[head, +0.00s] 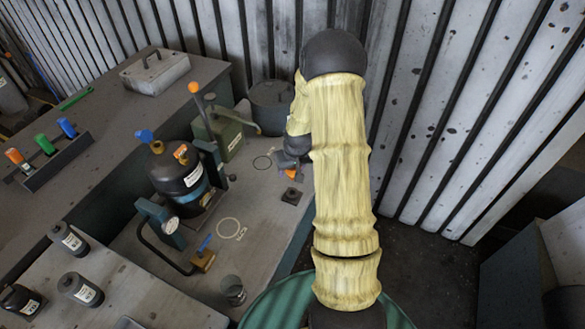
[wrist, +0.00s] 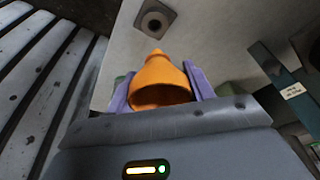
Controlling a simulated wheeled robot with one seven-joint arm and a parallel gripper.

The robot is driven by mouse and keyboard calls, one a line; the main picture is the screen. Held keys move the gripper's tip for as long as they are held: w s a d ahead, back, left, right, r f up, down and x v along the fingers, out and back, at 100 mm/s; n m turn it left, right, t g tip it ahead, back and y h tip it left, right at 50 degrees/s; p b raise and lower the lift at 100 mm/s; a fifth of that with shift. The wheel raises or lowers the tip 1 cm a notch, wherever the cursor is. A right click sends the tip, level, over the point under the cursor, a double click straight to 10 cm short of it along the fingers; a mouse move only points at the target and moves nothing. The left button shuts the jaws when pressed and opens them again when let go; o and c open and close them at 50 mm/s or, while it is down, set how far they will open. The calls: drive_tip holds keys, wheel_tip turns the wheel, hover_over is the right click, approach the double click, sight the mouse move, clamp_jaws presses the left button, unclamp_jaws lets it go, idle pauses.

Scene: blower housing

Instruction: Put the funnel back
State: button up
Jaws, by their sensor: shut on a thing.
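My gripper (wrist: 157,90) is shut on the orange funnel (wrist: 160,78), with a purple finger on each side. The funnel's wide open end faces the wrist camera and its narrow end points away. In the head view a small part of the orange funnel (head: 290,171) shows below my gripper (head: 289,163), mostly hidden by it. A small dark square holder with a round hole (head: 291,196) sits on the bench just below the funnel in the picture. In the wrist view the holder (wrist: 153,22) lies ahead of the funnel's tip, apart from it.
A dark tank with orange and blue caps (head: 178,175) stands left of my gripper. A green box with an orange-tipped lever (head: 222,130) and a round dark pot (head: 271,106) stand behind. A metal cup (head: 232,291) is near the front. A ribbed wall (head: 430,110) rises on the right.

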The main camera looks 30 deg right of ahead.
sight(292, 179)
drive_tip(key=shift+f+b, duration=2.55)
drive_tip(key=shift+f, duration=0.85)
drive_tip(key=shift+r, duration=0.1)
drive_tip(key=shift+f+b, duration=0.5)
drive_tip(key=shift+f, duration=1)
drive_tip(key=o, duration=1.3)
drive_tip(key=shift+r, duration=0.1)
drive_tip(key=shift+r+p, duration=2.75)
drive_tip(key=shift+r, duration=0.7)
